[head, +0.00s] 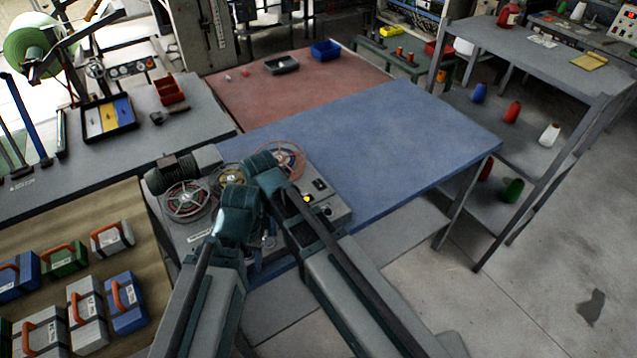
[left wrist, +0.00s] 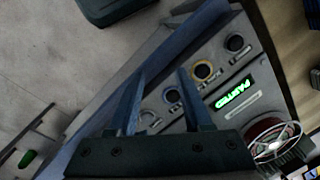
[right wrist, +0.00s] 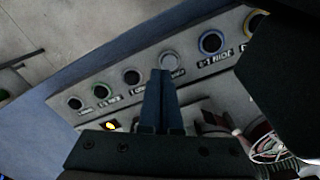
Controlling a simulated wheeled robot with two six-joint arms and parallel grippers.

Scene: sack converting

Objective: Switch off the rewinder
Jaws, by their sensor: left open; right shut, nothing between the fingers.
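The rewinder (head: 335,208) is a grey machine with spoked wheels at the near-left corner of the blue table. Its front panel (right wrist: 190,78) has a row of round controls: a black one (right wrist: 75,103), a green-ringed one (right wrist: 101,91), another black one (right wrist: 131,77), a silver one (right wrist: 170,60), a blue-ringed one (right wrist: 211,42) and a yellow-ringed one (right wrist: 255,22). My left gripper (left wrist: 162,78) is open before the blue-ringed control. My right gripper (right wrist: 161,72) is shut and empty just below the silver control; contact is unclear. Most labels are unreadable.
An amber lamp (head: 307,198) glows on the rewinder's top. The blue table (head: 410,140) is clear to the right. A bench with several toolboxes (head: 85,305) stands at left. A shelf rack (head: 535,60) with coloured cones stands at right.

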